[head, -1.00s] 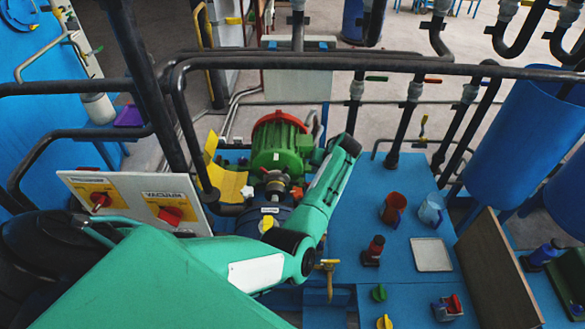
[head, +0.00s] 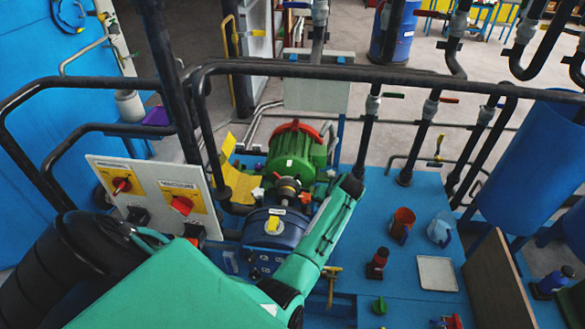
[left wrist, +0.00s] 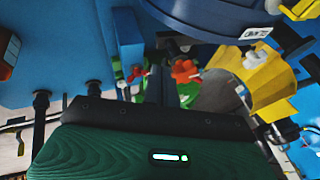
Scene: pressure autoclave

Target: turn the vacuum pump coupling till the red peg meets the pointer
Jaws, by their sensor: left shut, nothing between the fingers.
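The coupling (head: 289,188) is a dark, brassy piece between the green motor and the blue vacuum pump (head: 268,228). A small orange-red part (head: 306,198) shows beside it; I cannot tell whether it is the peg. I cannot make out the pointer. My left arm reaches up past the right side of the pump, and its hand is mostly hidden behind its own green link in the head view. In the left wrist view my left gripper (left wrist: 164,88) is shut and empty, near an orange-red knob-like part (left wrist: 185,71). My right gripper is not in view.
The green motor (head: 297,152) stands behind the coupling, with a yellow guard (head: 240,185) at its left. A switch panel (head: 150,190) stands left of the pump. Black pipes (head: 400,75) cross above. Cups, a bottle and a white tray (head: 437,273) occupy the blue deck at right.

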